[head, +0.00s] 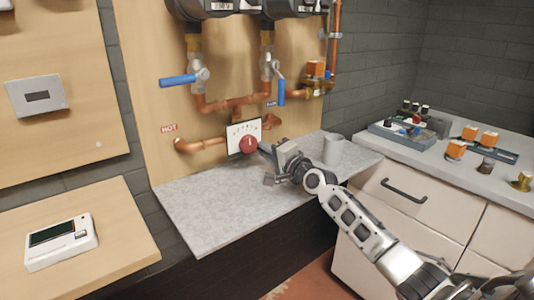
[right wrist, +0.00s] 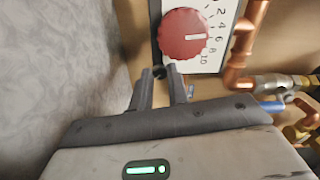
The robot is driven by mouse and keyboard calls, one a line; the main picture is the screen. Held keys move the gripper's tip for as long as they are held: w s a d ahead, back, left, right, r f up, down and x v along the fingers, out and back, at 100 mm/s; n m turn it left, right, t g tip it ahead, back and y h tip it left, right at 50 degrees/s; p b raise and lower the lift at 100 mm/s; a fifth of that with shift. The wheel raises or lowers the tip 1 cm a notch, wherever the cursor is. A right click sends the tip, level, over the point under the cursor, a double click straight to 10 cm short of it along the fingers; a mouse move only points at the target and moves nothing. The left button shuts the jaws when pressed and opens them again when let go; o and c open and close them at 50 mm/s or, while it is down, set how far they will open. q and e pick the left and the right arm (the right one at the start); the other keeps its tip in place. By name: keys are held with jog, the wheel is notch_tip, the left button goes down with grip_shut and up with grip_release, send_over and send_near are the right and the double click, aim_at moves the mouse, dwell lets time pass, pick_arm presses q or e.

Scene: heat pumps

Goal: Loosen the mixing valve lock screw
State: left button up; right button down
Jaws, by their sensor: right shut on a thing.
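The mixing valve has a round red knob (head: 249,144) on a white numbered plate (head: 237,130), mounted low on the wooden panel. The knob also shows in the right wrist view (right wrist: 184,35), with its white pointer line aimed right. A small dark round piece (right wrist: 160,70), which looks like the lock screw, sits just below the knob's lower left side. My right gripper (head: 264,149) reaches in from the lower right. In the wrist view its fingertips (right wrist: 161,74) are closed on that dark piece. The exact contact is small and hard to see. My left gripper is not in view.
Copper pipes (head: 231,104) and blue-handled valves (head: 178,81) are above the mixing valve. A grey counter (head: 205,215) lies below it, with a grey cup (head: 333,149) right of my gripper. Trays of parts (head: 403,133) are on the right worktop.

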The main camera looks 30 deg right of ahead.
dwell(0.3)
jog(key=c, duration=1.3)
grip_release()
jog(key=shift+c, duration=0.2)
jog(key=shift+s, duration=0.15)
jog(key=s+d+p, duration=0.1)
jog(key=s, duration=1.4)
jog(key=shift+s+d, duration=0.15)
jog(key=shift+s, duration=0.2)
